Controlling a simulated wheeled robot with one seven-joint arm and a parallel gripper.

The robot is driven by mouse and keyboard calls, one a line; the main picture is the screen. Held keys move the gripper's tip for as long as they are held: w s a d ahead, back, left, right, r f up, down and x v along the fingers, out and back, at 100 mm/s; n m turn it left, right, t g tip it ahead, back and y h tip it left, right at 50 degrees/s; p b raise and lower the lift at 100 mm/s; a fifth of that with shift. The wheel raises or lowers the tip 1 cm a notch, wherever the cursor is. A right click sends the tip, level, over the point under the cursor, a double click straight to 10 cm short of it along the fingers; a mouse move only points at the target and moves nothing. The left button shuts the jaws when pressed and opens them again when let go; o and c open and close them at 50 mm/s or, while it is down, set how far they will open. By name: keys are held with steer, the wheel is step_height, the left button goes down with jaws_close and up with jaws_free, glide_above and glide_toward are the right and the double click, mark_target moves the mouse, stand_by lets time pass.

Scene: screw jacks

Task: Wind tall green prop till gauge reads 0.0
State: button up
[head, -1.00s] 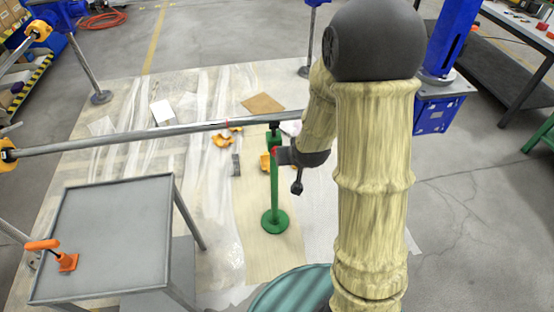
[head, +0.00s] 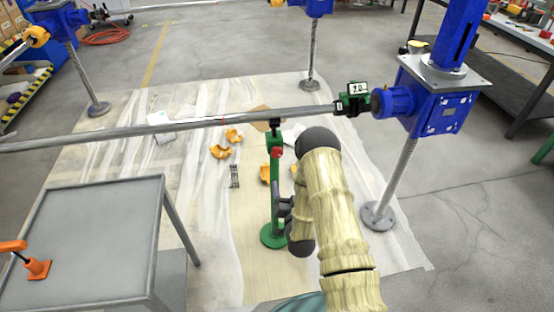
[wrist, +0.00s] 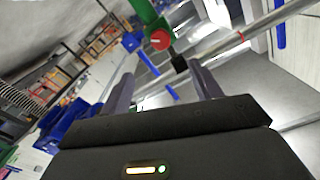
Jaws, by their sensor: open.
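The tall green prop (head: 275,190) stands upright on its round base under the long grey shaft. It has a red knob and a dark top piece near the shaft. In the wrist view the prop's green head (wrist: 145,12) and red knob (wrist: 160,40) show beyond the fingertips. My gripper (head: 283,208) is beside the lower half of the prop's post; whether it touches cannot be told. In the wrist view my gripper (wrist: 162,74) has its fingers apart with nothing held between them. A green box with a small display (head: 354,92) sits on the shaft; its figures are too small to read.
The grey shaft (head: 200,126) runs across to a blue screw jack (head: 440,100). A grey table (head: 85,235) with an orange clamp (head: 37,268) stands at left. Orange pieces (head: 221,151) lie on the sheeted floor near the prop. Open floor lies at right.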

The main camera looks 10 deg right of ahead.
steer(key=shift+w+r, duration=0.1)
glide_toward(277, 155)
steer(key=w, duration=1)
steer(key=shift+d+r, duration=0.1)
steer(key=shift+w+d, duration=0.15)
steer(key=shift+w, duration=0.1)
steer(key=shift+a, duration=0.2)
steer(key=shift+c, duration=0.2)
steer(key=c, duration=0.9)
